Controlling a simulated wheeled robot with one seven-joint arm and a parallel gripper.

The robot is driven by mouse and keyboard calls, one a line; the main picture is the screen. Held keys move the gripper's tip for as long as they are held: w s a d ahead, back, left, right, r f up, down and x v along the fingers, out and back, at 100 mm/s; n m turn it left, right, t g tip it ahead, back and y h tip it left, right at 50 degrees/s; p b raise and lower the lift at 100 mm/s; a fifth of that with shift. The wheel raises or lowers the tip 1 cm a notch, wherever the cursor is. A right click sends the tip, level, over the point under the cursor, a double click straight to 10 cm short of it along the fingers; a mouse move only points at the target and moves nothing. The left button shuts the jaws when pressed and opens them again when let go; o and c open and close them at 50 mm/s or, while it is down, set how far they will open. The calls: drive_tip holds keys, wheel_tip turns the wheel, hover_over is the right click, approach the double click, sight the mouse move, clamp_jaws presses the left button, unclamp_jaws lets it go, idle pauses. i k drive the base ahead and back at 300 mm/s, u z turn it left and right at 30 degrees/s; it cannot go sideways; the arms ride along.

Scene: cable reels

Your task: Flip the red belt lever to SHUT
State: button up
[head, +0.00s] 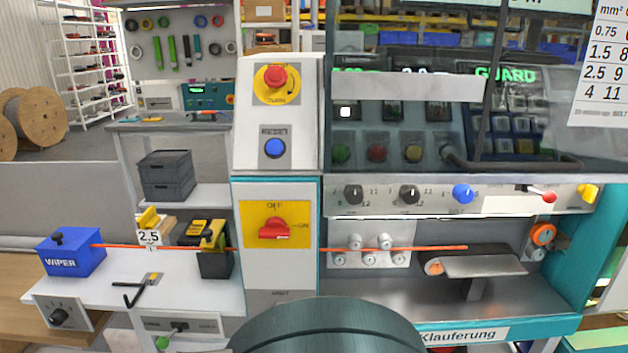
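A small lever with a red knob (546,197) sticks out from the right part of the white control strip (437,194) on the cable machine. Its pale rod runs from the upper left down to the knob at the lower right. Any OPEN or SHUT marking beside it is too small to read. My gripper is not in view, and nothing touches the lever.
Below, an orange cable (395,249) runs past rollers toward the belt (480,265). A red rotary switch (273,229) is on the left. A dark rounded body fills the bottom middle.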

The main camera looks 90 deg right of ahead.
sight(550, 198)
drive_tip(key=z, duration=4.2)
drive_tip(key=i, duration=0.45)
drive_tip(key=z, duration=0.25)
drive_tip(key=k, duration=1)
drive_tip(key=z, duration=1.05)
drive_tip(key=i, duration=0.85)
drive_tip(key=u, duration=0.85)
